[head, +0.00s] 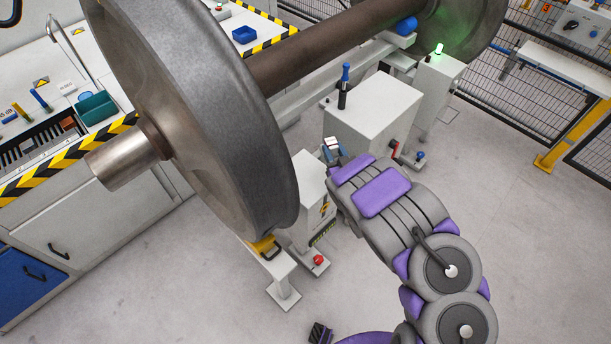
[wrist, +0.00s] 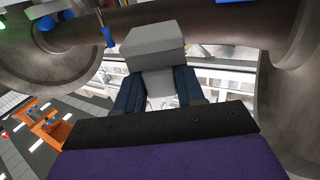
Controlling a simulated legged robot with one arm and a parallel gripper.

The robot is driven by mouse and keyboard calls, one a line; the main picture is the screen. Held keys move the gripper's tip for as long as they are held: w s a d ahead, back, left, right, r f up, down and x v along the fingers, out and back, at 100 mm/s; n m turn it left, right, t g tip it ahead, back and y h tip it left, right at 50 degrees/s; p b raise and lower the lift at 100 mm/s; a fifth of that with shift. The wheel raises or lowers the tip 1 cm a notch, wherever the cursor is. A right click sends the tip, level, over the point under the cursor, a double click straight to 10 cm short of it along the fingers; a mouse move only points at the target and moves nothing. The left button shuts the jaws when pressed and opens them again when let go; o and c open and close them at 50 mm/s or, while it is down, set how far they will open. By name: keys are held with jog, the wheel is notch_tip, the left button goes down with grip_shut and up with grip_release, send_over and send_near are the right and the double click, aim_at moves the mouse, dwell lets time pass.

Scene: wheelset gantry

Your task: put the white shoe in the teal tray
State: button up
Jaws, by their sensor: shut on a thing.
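My gripper (head: 333,152) is at the end of my arm, right of the near wheel and in front of a white cabinet. In the wrist view its two dark blue fingers (wrist: 158,92) are shut on a block-like shoe, the white shoe (wrist: 152,45), which looks light grey there. The shoe also shows small and pale at the fingertips in the head view (head: 332,142). The teal tray (head: 97,108) is on the white bench at the far left, beyond the near wheel and well away from my gripper. I cannot make out the tray in the wrist view.
The large wheelset, with its near wheel (head: 200,110) and brown axle (head: 320,45), stands between my gripper and the bench. A blue tray (head: 245,35) sits farther back. A white cabinet (head: 372,112) carries a blue-topped tool (head: 344,85).

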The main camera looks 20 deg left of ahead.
jog(key=s+a+f+y, duration=0.1)
jog(key=s+a+f, duration=0.1)
jog(key=a, duration=0.1)
jog(key=b, duration=0.2)
send_over(320, 181)
jog(key=shift+n+g, duration=0.3)
jog(key=shift+g, duration=0.1)
notch_tip(320, 181, down, 5)
jog(key=shift+f, duration=0.15)
jog(key=shift+f+b, duration=0.9)
jog(key=shift+f, duration=1.2)
jog(key=shift+r, duration=0.1)
jog(key=o, duration=1.1)
